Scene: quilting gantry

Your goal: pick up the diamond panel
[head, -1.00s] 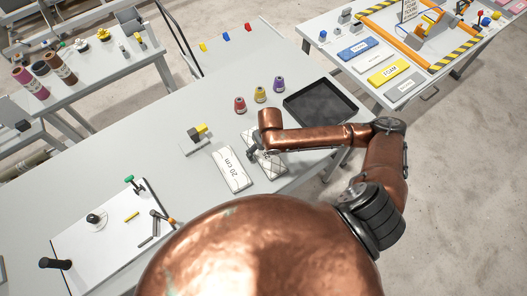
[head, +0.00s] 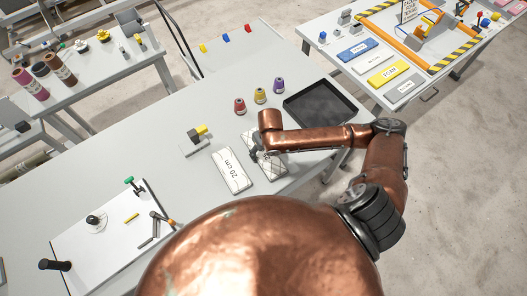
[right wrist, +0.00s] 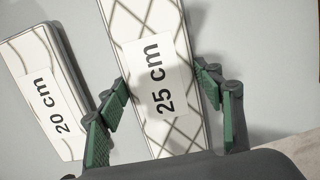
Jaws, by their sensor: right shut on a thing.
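The diamond panel (head: 274,171) is a white slab with dark crossing lines, on the grey table under my right forearm. In the right wrist view the diamond panel (right wrist: 164,88) bears a "25 cm" label and runs up between the green-padded fingers. My right gripper (right wrist: 163,84) is shut on it across its width, one finger at each long side. In the head view my right gripper (head: 261,153) is partly covered by my wrist. I cannot tell whether the panel is clear of the table. My left gripper is not in view.
A "20 cm" panel with wavy lines (head: 233,170) lies close on the left; it also shows in the right wrist view (right wrist: 48,98). A black tray (head: 320,103) and several thread cones (head: 260,95) stand beyond. A block with a yellow part (head: 198,137) is at the left.

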